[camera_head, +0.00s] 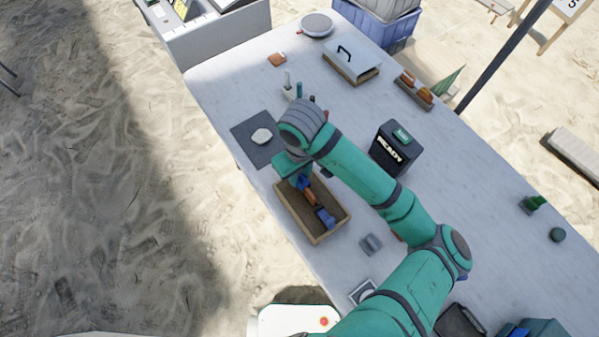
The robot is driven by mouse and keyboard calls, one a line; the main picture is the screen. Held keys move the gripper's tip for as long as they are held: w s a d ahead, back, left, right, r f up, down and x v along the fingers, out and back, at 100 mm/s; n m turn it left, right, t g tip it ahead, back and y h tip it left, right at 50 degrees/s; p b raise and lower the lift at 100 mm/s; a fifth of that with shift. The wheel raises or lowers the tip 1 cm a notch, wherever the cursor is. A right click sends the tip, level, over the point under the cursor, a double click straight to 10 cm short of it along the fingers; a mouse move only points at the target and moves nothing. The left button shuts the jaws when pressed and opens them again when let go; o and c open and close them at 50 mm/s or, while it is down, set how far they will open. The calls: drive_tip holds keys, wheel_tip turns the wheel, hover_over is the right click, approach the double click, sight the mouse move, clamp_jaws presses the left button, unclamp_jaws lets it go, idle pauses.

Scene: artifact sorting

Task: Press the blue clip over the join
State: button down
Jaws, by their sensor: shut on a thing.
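My green arm reaches over the white table, and my gripper (301,182) points down into a wooden tray (318,236) with a brown bed. A blue piece (303,182), which looks like the clip, is at the fingertips, and my gripper is shut on it. An orange-brown piece (310,198) lies just below the blue piece in the picture, inside the tray. A second blue piece (325,217) sits at the tray's lower right, touching or close to the orange-brown piece. The join is too small and partly hidden to make out, and I cannot tell whether the clip touches it.
A dark mat (247,130) with a pale stone lies left of the tray. A black box marked READY (393,150) stands to the right. A small grey block (371,244) lies below right of the tray.

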sight(299, 174)
drive_tip(key=shift+f, duration=0.2)
drive_tip(key=c, duration=1.4)
unclamp_jaws()
wheel_tip(299, 174, up, 11)
drive_tip(key=shift+s+d+f, duration=0.1)
drive_tip(key=shift+s, duration=0.05)
